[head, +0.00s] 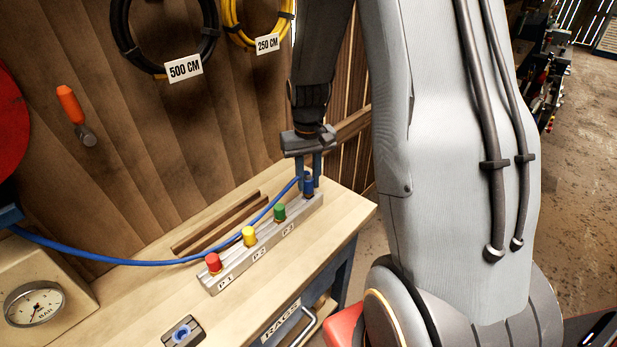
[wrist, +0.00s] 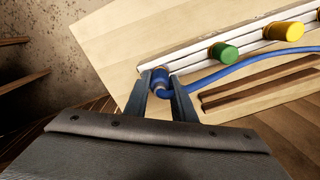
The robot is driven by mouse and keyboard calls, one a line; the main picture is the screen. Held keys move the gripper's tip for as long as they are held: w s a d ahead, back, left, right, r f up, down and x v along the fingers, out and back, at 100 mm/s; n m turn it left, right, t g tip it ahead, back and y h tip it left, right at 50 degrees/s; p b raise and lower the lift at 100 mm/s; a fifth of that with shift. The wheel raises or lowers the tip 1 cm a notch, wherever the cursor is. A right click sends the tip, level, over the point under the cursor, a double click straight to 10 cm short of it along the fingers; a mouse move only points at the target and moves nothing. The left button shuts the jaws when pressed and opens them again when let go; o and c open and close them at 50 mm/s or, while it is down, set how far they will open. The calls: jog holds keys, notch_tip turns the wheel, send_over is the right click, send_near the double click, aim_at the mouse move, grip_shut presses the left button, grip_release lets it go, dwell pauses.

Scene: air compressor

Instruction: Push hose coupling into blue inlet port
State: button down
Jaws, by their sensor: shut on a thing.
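My gripper (head: 310,172) points down at the far end of the metal rail and is shut on the blue hose coupling (head: 308,187). In the wrist view the coupling (wrist: 160,77) sits between the two fingers (wrist: 164,88). It is at the rail's end, past the green cap; I cannot tell whether it is seated in the rail or just above it. The blue hose (head: 150,262) runs from it to the left edge. A small dark block with a blue ring (head: 182,332), possibly the blue inlet port, lies near the bench's front.
The rail (head: 262,242) holds red (head: 213,262), yellow (head: 249,236) and green (head: 280,211) caps, labelled P-1 to P-3. Brown wooden strips (head: 220,225) lie behind it. A pressure gauge (head: 35,304) stands at left.

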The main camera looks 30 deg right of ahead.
jog(key=shift+f, duration=0.4)
jog(key=c, duration=1.2)
grip_release()
jog(key=shift+o, duration=0.2)
notch_tip(320, 180, up, 5)
jog(key=p, duration=0.3)
jog(key=shift+p, duration=0.35)
jog(key=shift+r+b, duration=0.35)
jog(key=shift+r, duration=0.15)
notch_tip(320, 180, up, 7)
jog(key=b, duration=0.2)
jog(key=s+a+f+n+t+b, duration=0.1)
jog(key=s+a+f+b, duration=0.5)
jog(key=s+a+f, duration=0.3)
jog(key=s+a, duration=0.1)
jog(key=s, duration=0.2)
jog(key=shift+f+n+b, duration=0.3)
jog(key=shift+f+b, duration=0.05)
jog(key=shift+f, duration=0.05)
